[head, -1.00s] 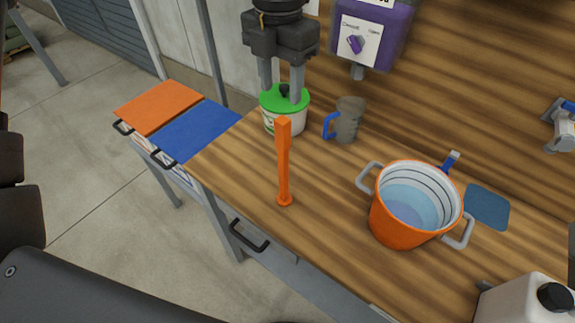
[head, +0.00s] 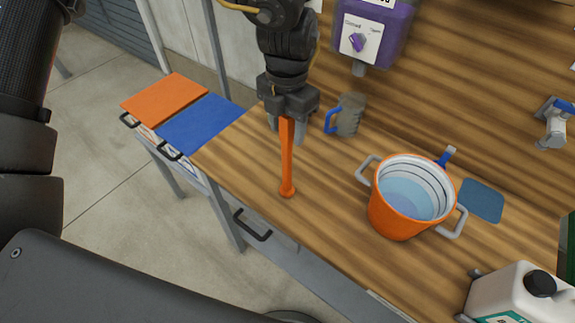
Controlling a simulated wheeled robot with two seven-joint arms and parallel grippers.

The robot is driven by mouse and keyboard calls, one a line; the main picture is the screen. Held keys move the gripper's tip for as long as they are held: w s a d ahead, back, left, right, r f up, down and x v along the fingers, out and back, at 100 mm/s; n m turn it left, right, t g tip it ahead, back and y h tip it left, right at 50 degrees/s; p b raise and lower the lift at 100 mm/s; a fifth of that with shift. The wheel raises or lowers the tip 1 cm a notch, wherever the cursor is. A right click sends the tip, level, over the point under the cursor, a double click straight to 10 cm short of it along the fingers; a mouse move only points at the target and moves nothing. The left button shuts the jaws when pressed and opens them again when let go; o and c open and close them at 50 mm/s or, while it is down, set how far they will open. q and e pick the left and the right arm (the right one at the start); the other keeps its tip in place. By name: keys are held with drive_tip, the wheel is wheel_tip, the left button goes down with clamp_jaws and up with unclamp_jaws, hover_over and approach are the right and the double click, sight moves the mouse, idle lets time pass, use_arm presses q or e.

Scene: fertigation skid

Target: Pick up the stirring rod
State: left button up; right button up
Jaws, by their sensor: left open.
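The orange stirring rod (head: 287,165) stands upright on the wooden bench near its front left edge, with a small round foot at the bottom. My left gripper (head: 287,132) is over the rod's upper end, its fingers pointing down. The fingers are open, with the rod's top between or just in front of them; I cannot tell whether they touch it. The rod's top end is hidden by the gripper. My right gripper is not in view.
An orange pot (head: 397,215) with grey handles holds bluish liquid, right of the rod. A grey mug (head: 348,115) with blue handle stands behind. A white canister (head: 510,298) is at lower right. A purple dispenser (head: 370,30) hangs above. Bench between rod and pot is clear.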

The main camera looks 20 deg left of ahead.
use_arm(q)
drive_tip(key=shift+f, duration=0.15)
drive_tip(key=shift+s, duration=0.2)
drive_tip(key=shift+w, duration=0.1)
clamp_jaws()
